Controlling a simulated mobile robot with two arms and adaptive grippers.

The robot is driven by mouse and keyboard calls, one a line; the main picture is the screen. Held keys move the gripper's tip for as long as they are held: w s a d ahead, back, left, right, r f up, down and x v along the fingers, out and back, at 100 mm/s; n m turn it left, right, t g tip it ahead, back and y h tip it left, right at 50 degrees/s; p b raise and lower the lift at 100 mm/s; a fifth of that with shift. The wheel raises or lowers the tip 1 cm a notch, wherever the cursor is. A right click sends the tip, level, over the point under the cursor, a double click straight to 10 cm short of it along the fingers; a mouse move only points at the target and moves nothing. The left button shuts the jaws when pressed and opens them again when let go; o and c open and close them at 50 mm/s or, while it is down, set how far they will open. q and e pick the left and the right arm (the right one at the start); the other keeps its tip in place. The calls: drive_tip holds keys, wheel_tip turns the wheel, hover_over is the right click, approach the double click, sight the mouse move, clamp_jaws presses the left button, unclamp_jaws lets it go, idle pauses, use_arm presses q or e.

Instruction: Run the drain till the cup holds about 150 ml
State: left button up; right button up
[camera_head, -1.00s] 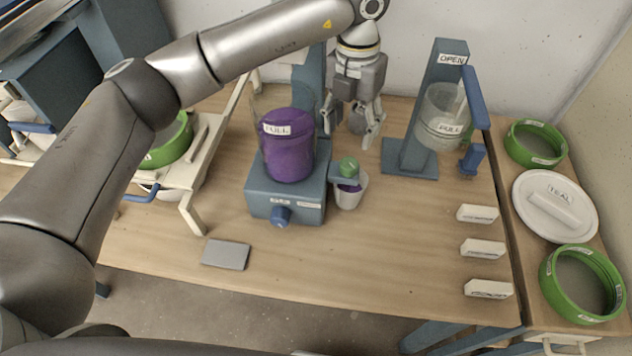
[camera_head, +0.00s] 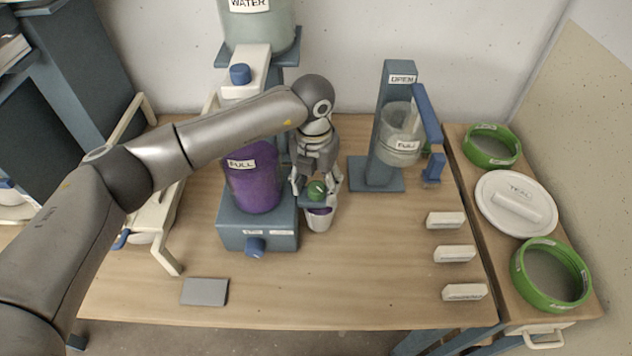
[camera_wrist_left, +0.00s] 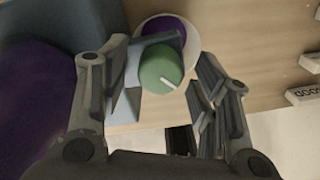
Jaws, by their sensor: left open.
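A clear vessel of purple glaze (camera_head: 252,185) marked FULL stands on a blue-grey stand (camera_head: 232,232) with a blue knob on its front. A green drain knob (camera_head: 316,190) with a white mark sits on an arm at the stand's right. A white cup (camera_head: 319,221) stands below it with purple liquid inside; its level in ml cannot be read. My left gripper (camera_head: 317,186) is open, its fingers either side of the green knob. In the left wrist view the green knob (camera_wrist_left: 160,68) lies between the open fingers, with no clear contact, over the cup (camera_wrist_left: 188,33). My right gripper is not in view.
A blue-grey post (camera_head: 393,120) marked OPEN with a clear FULL container (camera_head: 400,146) stands right of the knob. White labelled blocks (camera_head: 446,220) line the table's right side. A WATER tank (camera_head: 262,30) stands behind. The front middle of the table is clear.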

use_arm(q)
drive_tip(key=c, duration=1)
drive_tip(key=shift+f+m+b, duration=0.15)
drive_tip(key=shift+m+b, duration=0.25)
drive_tip(key=shift+b, duration=0.35)
drive_tip(key=shift+c, duration=0.2)
drive_tip(key=m+b, duration=0.3)
drive_tip(key=b, duration=0.1)
drive_tip(key=shift+f+m+b, duration=0.1)
drive_tip(key=shift+m+b, duration=0.2)
drive_tip(key=shift+b, duration=0.05)
drive_tip(key=shift+r+m+b, duration=0.2)
drive_tip(key=shift+m+b, duration=1.35)
drive_tip(key=shift+m, duration=0.25)
drive_tip(key=o, duration=1)
drive_tip(key=shift+o, duration=0.2)
